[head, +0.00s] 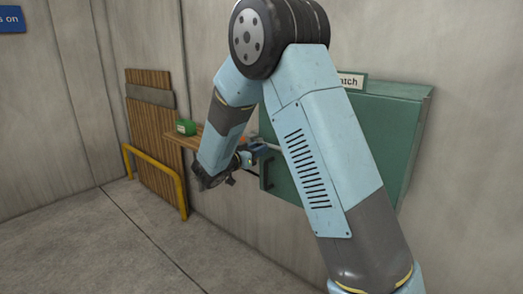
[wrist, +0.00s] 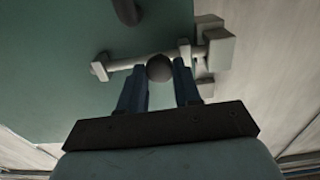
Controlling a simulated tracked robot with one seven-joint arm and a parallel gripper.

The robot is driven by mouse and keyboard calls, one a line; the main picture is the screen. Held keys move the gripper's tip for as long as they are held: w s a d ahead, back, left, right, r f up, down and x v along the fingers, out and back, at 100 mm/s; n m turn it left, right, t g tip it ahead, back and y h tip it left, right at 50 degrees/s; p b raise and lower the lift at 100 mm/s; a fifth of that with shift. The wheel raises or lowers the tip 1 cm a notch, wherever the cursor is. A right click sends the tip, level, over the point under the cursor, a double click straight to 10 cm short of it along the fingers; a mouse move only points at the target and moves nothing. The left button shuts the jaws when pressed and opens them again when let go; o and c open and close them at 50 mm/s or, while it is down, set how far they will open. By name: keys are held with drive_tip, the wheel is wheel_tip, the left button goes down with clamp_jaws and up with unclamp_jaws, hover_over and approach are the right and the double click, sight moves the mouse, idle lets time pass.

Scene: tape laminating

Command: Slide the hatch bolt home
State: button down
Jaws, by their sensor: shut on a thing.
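The green hatch (head: 385,135) is on the wall at the right, lying flat in its place as far as I can see; my arm hides part of it. In the wrist view its green face (wrist: 60,60) carries a pale bolt bar (wrist: 123,65) with a round dark knob (wrist: 159,68). My gripper (wrist: 160,62) is shut on the knob, one blue finger on each side. The bar's right end meets pale blocks (wrist: 219,52) near the hatch edge; I cannot tell how deep it sits in them. My gripper also shows at the hatch's left edge in the head view (head: 256,150).
A dark handle (head: 266,172) stands out from the hatch near my gripper. To the left are a wooden shelf with a green box (head: 186,127), a slatted wood panel (head: 150,125) and a yellow rail (head: 158,169). The floor in front is clear.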

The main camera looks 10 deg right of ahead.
drive_tip(key=c, duration=1.1)
unclamp_jaws()
drive_tip(key=shift+w+a, duration=0.2)
drive_tip(key=shift+a, duration=0.05)
drive_tip(key=o, duration=0.3)
drive_tip(key=shift+s, duration=0.1)
drive_tip(key=v, duration=1.3)
drive_tip(key=shift+s+a, duration=0.2)
drive_tip(key=shift+s, duration=0.05)
